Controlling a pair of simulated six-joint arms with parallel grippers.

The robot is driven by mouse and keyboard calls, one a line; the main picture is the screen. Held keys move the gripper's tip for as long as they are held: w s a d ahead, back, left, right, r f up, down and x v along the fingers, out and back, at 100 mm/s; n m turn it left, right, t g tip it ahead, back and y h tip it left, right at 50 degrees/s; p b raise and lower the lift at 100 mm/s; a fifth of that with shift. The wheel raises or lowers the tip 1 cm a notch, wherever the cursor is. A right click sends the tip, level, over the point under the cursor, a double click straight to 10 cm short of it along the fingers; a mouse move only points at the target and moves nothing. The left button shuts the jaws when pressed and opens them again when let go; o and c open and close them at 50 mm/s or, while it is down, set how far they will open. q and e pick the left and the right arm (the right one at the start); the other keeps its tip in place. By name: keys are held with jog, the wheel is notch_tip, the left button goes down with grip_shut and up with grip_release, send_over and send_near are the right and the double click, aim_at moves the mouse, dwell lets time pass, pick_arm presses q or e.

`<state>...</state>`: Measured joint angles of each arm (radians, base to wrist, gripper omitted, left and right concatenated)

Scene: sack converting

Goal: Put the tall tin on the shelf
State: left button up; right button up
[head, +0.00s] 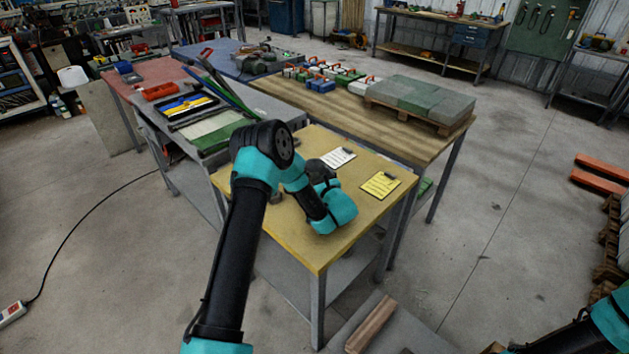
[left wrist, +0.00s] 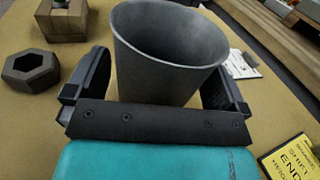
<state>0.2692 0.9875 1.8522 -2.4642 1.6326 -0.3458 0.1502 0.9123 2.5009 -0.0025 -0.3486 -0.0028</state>
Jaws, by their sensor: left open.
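A grey, open-topped tin (left wrist: 165,60) stands on the yellow tabletop in the left wrist view, its wide mouth tilted toward the camera and its inside looking empty. My left gripper (left wrist: 158,75) is open, with one dark finger on each side of the tin. I cannot tell whether either finger touches it. In the head view my left gripper (head: 318,172) is over the yellow table, and my arm hides most of that spot; I cannot make out the tin there. A grey lower shelf (head: 300,285) lies under the yellow table (head: 300,250).
A dark hexagonal nut (left wrist: 30,68) and a wooden block (left wrist: 62,22) lie left of the tin. A white clipboard (head: 338,158) and a yellow clipboard (head: 381,185) lie on the table. A wooden bench (head: 330,105) with paving slabs (head: 420,98) stands behind.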

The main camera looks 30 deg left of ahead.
aim_at(316, 169)
pick_arm(q)
jog(key=shift+w+a, duration=0.2)
jog(key=shift+c, duration=0.3)
jog(key=c, duration=0.8)
jog(key=shift+o, duration=0.2)
jog(key=shift+r, duration=0.1)
jog(key=shift+r, duration=1.45)
jog(key=s+d+r, duration=0.2)
jog(key=s+d, duration=0.6)
jog(key=s, duration=0.5)
jog(key=shift+s, duration=0.4)
